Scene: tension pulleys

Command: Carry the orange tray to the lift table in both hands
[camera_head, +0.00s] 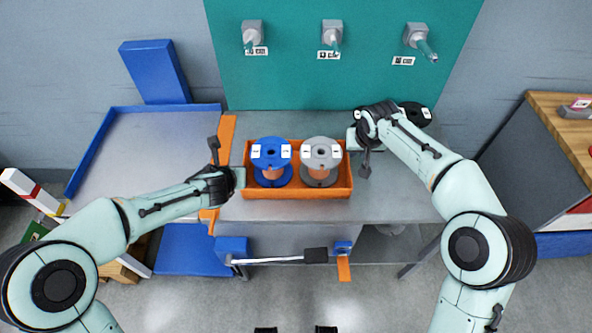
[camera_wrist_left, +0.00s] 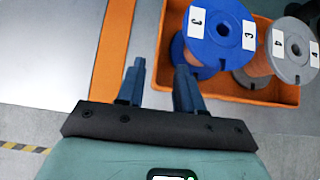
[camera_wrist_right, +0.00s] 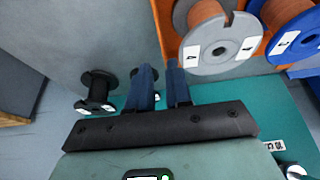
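The orange tray (camera_head: 300,194) rests on the grey table and holds a blue spool (camera_head: 271,160) and a grey spool (camera_head: 320,160), both upright. My left gripper (camera_head: 238,177) is at the tray's left wall. In the left wrist view its fingers (camera_wrist_left: 159,72) are apart, one on each side of the wall, with a gap showing. My right gripper (camera_head: 353,139) is at the tray's right wall. Exact contact at the fingertips is partly hidden.
A black spool (camera_head: 415,114) stands behind my right arm. A teal panel (camera_head: 290,85) with several pegs rises behind the table. A blue-edged grey surface (camera_head: 150,150) lies left, past an orange strip (camera_head: 226,135). A wooden-topped bench (camera_head: 570,130) stands at right.

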